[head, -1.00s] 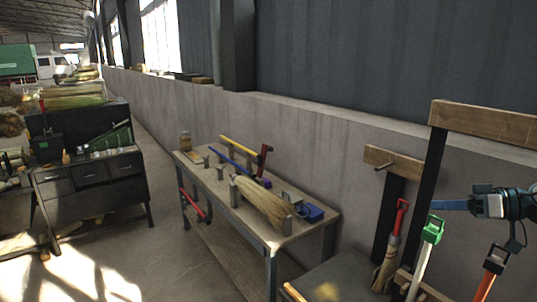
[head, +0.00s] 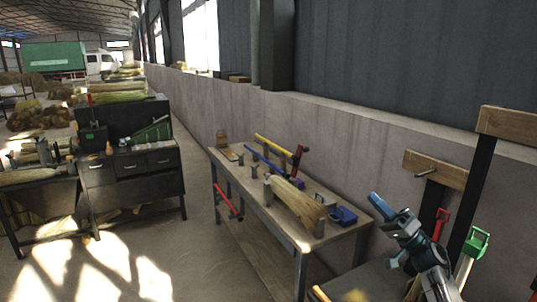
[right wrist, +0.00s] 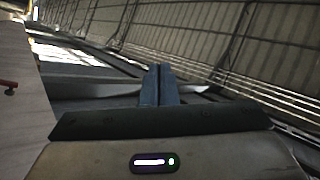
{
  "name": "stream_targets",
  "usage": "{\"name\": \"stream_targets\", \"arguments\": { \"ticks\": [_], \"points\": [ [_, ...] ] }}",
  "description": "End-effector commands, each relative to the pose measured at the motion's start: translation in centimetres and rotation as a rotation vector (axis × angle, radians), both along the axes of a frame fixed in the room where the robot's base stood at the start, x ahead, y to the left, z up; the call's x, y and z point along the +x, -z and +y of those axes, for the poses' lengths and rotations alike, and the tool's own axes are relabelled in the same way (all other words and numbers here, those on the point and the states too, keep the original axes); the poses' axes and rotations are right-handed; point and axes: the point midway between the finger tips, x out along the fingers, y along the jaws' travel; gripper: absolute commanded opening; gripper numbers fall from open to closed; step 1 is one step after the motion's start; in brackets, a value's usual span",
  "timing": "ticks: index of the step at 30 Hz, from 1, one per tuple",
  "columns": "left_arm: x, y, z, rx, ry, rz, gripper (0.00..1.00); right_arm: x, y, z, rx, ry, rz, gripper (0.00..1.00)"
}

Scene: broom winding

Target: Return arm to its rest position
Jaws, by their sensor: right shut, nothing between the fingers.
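My right gripper (head: 377,201) shows in the head view at the lower right, with its blue fingers pointing up and to the left. It is raised in front of the grey wall, to the right of the workbench. In the right wrist view the two blue fingers (right wrist: 159,84) lie together with nothing between them. That view looks up past the fingers toward the roof. My left gripper does not show.
A workbench (head: 262,214) holds a straw broom head (head: 295,198), a blue item (head: 343,215) and coloured handles. A wooden rack (head: 437,169) with red-handled (head: 440,222) and green-handled (head: 476,243) tools stands right. A dark cabinet (head: 130,185) stands left, with open floor between.

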Motion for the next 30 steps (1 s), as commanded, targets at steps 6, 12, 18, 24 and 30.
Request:
{"name": "stream_targets", "arguments": {
  "ticks": [6,12,18,24,30],
  "points": [
    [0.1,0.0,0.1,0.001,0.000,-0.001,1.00,1.8,-0.7,-3.2,-0.048,0.305,-0.117,0.00],
    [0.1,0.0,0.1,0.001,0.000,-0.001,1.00,3.9,-0.8,-6.5,-0.152,0.657,-0.187,0.00],
    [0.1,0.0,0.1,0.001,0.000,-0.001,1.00,6.1,0.5,-10.1,-0.371,1.025,-0.184,0.00],
    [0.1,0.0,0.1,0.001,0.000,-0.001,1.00,7.8,3.1,-13.2,-0.698,1.287,-0.122,0.00],
    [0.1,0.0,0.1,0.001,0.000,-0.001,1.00,8.8,6.2,-15.0,-1.055,1.392,-0.055,0.00]
  ]
}}
